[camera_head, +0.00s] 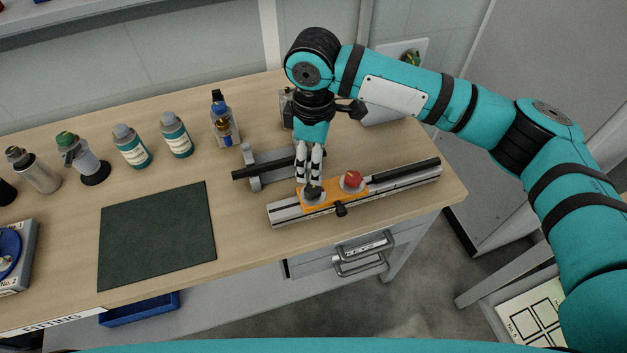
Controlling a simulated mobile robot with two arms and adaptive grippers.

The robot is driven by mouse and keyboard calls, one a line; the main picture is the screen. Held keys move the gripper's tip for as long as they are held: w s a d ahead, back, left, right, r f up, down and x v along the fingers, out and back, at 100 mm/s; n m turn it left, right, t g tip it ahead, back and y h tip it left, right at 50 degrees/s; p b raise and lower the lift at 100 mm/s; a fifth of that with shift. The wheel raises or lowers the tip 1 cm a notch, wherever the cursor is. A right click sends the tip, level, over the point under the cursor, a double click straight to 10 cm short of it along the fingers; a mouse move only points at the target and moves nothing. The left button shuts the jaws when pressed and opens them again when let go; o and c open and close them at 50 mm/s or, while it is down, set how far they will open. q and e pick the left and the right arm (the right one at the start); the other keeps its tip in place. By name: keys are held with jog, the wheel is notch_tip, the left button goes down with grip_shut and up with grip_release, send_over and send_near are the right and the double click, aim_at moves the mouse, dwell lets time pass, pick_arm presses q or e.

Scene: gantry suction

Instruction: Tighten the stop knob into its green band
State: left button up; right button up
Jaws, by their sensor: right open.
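An orange carriage (331,195) sits on a silver and black rail (408,175) near the front right of the bench. A dark round knob (313,193) stands on the carriage's left end, and a red knob (352,180) stands to its right. A small black knob (341,210) sticks out of the front side. I cannot tell which one is the stop knob, and no green band is visible. My right gripper (310,182) points down with open fingers at the dark round knob. I cannot tell whether they touch it. My left gripper is out of view.
Behind the rail lies a black rod on a grey stand (268,170). Several bottles (176,135) stand along the back left. A dark green mat (157,235) lies clear on the left of the bench. The drawer handles (360,262) stick out below the front edge.

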aim_at(314, 188)
notch_tip(314, 188, down, 9)
jog(key=shift+f+p, duration=0.15)
jog(key=shift+p, duration=0.55)
jog(key=c, duration=1.2)
jog(key=shift+o, duration=0.2)
jog(key=m+p, duration=0.1)
jog(key=p, duration=0.1)
jog(key=shift+s+r+p, duration=0.1)
jog(key=shift+r+p, duration=0.2)
jog(key=shift+p, duration=0.05)
jog(key=shift+m+p, duration=0.35)
jog(key=shift+m, duration=0.05)
jog(key=shift+f, duration=0.25)
